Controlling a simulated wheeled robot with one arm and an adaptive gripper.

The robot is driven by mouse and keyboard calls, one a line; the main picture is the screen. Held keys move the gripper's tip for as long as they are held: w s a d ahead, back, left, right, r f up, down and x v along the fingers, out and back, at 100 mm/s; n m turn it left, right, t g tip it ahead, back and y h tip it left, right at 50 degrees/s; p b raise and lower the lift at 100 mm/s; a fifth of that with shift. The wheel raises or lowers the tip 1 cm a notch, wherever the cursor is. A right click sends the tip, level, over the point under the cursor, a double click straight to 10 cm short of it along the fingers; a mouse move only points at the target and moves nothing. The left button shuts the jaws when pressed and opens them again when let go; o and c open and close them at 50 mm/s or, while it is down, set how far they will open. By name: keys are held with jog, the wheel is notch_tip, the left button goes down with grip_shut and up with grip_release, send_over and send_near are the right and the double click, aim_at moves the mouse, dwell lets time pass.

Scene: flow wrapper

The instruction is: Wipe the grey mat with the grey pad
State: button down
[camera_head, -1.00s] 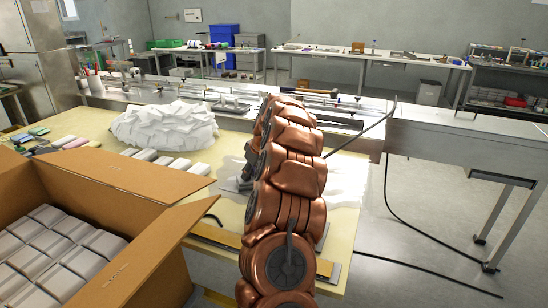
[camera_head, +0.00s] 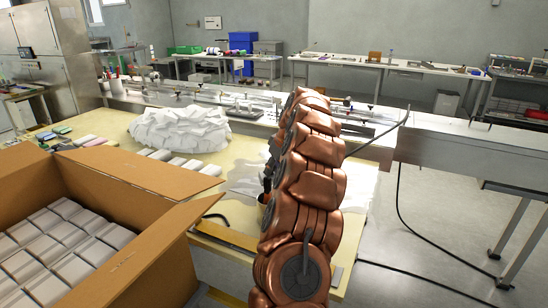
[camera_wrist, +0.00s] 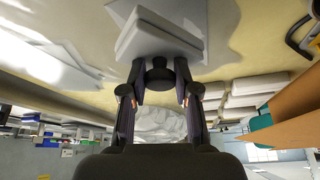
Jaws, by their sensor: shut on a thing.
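In the wrist view my gripper (camera_wrist: 160,88) is shut on a dark round knob, which appears to be the handle of the pale grey pad (camera_wrist: 155,35). The pad lies just beyond the fingertips, over the table; I cannot tell whether it touches the surface. A pale, shiny sheet, apparently the grey mat (camera_head: 358,188), lies on the yellow table (camera_head: 225,205) in the head view. My copper-coloured arm hides its middle. Part of the pale sheet also shows at the upper left of the wrist view (camera_wrist: 48,28). The head view hides the pad and the fingertips.
An open carton (camera_head: 150,215) of white packs stands at the left front. A heap of white packs (camera_head: 180,128) and a row of packs (camera_head: 185,164) lie on the table. A metal conveyor (camera_head: 450,145) stands at the right, with a dark cable by my arm.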

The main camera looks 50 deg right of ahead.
jog(key=shift+r+p, duration=0.5)
jog(key=shift+r, duration=1.35)
